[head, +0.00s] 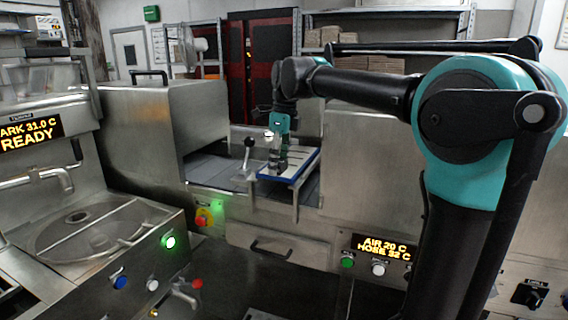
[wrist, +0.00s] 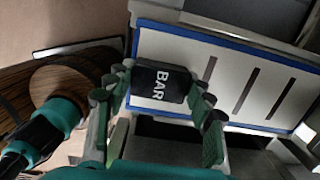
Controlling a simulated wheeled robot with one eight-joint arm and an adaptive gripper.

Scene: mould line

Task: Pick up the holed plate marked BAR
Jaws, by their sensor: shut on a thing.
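The plate marked BAR (wrist: 158,83) is a dark block with white lettering in the wrist view. The fingers of my gripper (wrist: 158,98) are closed on it from both sides. Its holes cannot be made out. Behind it lies a white board with a blue rim (wrist: 225,48), with several dark slot-like bars on it. In the head view my gripper (head: 277,168) points down at the left part of this white board (head: 300,168). The plate is too small to tell there, and I cannot tell whether it still touches the board.
A lever with a black ball knob (head: 249,142) stands just left of my gripper. A steel hood (head: 165,115) rises further left, and a steel housing (head: 360,150) stands to the right. A round brown-topped thing (wrist: 62,78) is close on the left in the wrist view.

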